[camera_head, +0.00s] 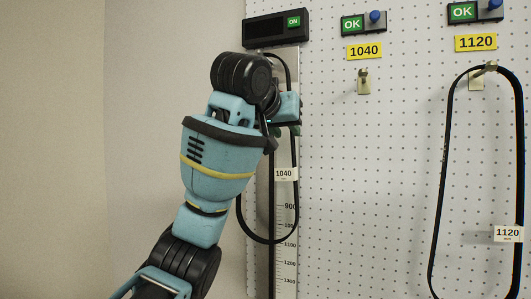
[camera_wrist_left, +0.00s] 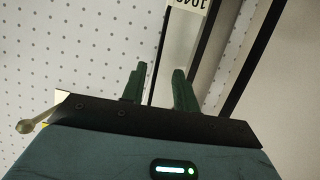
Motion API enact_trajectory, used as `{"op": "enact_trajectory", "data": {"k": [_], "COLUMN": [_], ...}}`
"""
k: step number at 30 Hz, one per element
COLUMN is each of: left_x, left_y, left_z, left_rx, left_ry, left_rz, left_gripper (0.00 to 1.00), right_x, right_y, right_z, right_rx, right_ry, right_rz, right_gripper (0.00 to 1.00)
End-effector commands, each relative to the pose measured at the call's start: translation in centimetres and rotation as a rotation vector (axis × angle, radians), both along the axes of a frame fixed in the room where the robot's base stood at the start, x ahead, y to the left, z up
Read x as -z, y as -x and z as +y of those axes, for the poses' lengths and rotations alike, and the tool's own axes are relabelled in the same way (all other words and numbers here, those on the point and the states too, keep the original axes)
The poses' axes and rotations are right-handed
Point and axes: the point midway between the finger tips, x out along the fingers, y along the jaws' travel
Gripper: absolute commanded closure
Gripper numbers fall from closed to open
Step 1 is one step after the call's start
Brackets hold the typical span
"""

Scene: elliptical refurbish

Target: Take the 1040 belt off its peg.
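The black 1040 belt (camera_head: 298,200) hangs as a long loop on the measuring gauge (camera_head: 287,265) at the left edge of the board, with its white 1040 tag (camera_head: 285,174) on it. The 1040 peg (camera_head: 364,77), under the yellow 1040 label (camera_head: 364,51), is bare. My left gripper (camera_head: 287,131) is in front of the belt's upper part and hides some of it. In the left wrist view its green fingers (camera_wrist_left: 158,88) stand apart, with a thin dark belt strand appearing between them; I cannot tell whether they touch it. My right gripper is out of view.
A black display box (camera_head: 277,27) reading ON tops the gauge. The 1120 belt (camera_head: 443,160) hangs from its peg (camera_head: 484,72) at the right. OK boxes with blue buttons (camera_head: 375,17) sit above the labels.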

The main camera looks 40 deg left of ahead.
Motion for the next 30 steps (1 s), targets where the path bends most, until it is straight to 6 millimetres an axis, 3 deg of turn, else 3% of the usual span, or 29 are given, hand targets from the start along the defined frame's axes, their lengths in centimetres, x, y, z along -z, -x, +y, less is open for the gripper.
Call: {"op": "enact_trajectory", "data": {"k": [7,17,24,30], "left_x": [1.6,1.8,1.8,1.8], "left_y": [-3.1,-3.7,-3.7,-3.6], "left_z": [0.2,0.3,0.3,0.3], "left_rx": [-0.001,-0.001,0.000,0.000], "left_ry": [0.001,0.001,0.001,0.001], "left_rz": [0.004,0.002,0.002,0.001], "left_gripper": [0.70,0.70,1.00,1.00], "right_x": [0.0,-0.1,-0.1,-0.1], "right_y": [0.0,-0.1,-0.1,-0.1], "right_z": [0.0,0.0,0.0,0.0], "right_rx": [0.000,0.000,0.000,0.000], "right_ry": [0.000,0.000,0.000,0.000], "right_rz": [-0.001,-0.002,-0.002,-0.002], "right_gripper": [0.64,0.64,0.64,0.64]}}
